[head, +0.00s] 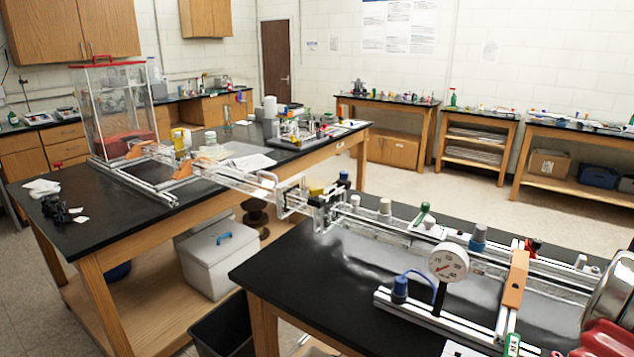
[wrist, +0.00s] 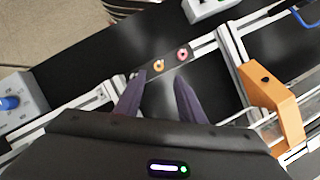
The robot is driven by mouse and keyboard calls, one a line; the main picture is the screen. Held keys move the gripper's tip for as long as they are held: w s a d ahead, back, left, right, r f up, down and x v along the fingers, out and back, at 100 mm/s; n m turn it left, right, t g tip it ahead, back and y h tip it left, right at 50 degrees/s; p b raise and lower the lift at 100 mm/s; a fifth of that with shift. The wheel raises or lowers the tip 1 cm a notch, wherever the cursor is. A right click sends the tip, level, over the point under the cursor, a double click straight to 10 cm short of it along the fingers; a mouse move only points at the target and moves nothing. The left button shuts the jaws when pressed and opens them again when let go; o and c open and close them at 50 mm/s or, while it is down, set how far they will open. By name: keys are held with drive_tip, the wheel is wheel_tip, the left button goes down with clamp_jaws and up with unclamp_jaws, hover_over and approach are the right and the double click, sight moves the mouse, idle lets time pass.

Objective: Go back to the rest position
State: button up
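My gripper (wrist: 160,76) shows in the wrist view with two dark purple fingers. They stand apart with nothing visible between them, so it is open and empty. Beyond the fingertips, an orange ring (wrist: 158,65) and a pink ring (wrist: 182,55) sit on a dark strip by the metal rails. I cannot tell how far below the fingers they are. I cannot make out my gripper in the head view.
An orange bracket (wrist: 270,100) is right of the fingers; a grey block (wrist: 20,102) is left. In the head view, a round gauge (head: 448,262) and an orange bracket (head: 515,280) stand on the near bench. A clear, red-topped box (head: 117,105) stands on the left bench.

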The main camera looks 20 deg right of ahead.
drive_tip(key=w+a+r+n+h, duration=0.2)
drive_tip(key=w+a+r+n, duration=0.3)
drive_tip(key=w+a, duration=0.7)
drive_tip(key=w+a+r+n+h, duration=0.2)
drive_tip(key=w+a+r+n, duration=0.15)
drive_tip(key=w+a, duration=0.9)
drive_tip(key=s+a+f+n+t, duration=0.1)
drive_tip(key=s+a+n, duration=0.1)
drive_tip(key=a, duration=0.9)
drive_tip(key=s+a+f+n+t, duration=0.2)
drive_tip(key=a+n, duration=0.2)
drive_tip(key=a, duration=0.7)
drive_tip(key=s+a+f+n+t, duration=0.2)
drive_tip(key=s+a+n, duration=0.1)
drive_tip(key=a, duration=0.9)
drive_tip(key=shift+f+n+h, duration=0.25)
drive_tip(key=shift+n+h, duration=0.05)
drive_tip(key=shift+n, duration=0.25)
